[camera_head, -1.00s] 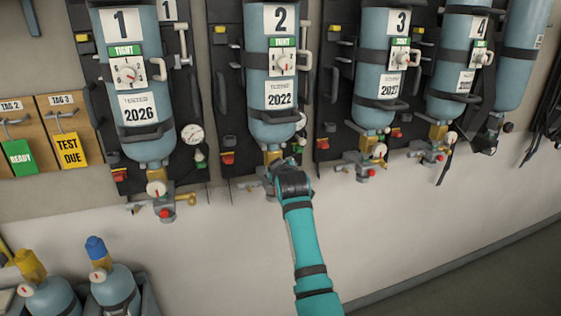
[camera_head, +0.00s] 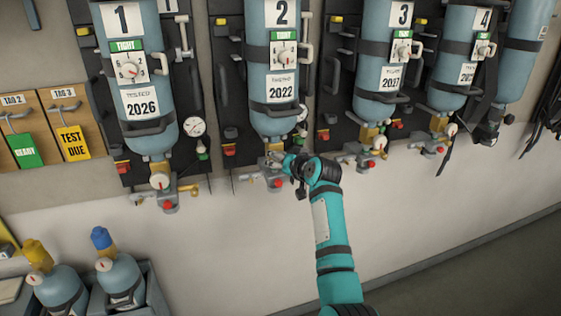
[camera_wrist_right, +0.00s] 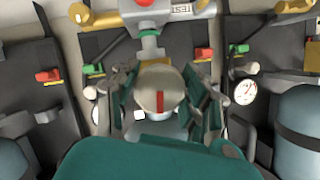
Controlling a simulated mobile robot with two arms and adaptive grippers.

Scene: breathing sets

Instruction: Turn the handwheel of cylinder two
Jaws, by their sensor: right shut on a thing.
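Cylinder two (camera_head: 274,60) hangs upside down on its wall board, with a "2" label, a green TIGHT tag and a 2022 tag. Its valve (camera_head: 270,172) is at the lower end. My right gripper (camera_head: 282,163) is at this valve, coming from the lower right. In the right wrist view, the handwheel (camera_wrist_right: 159,90), a round pale knob with a red mark, sits between the two fingers of my right gripper (camera_wrist_right: 160,100), which are shut on it. The red mark points roughly up and down the picture. My left gripper is not in view.
Cylinder one (camera_head: 132,80) hangs to the left, cylinder three (camera_head: 386,60) and cylinder four (camera_head: 466,50) to the right. Tags hang on a board (camera_head: 40,115) at far left. Spare cylinders (camera_head: 118,280) stand in a crate at lower left. The wall below is bare.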

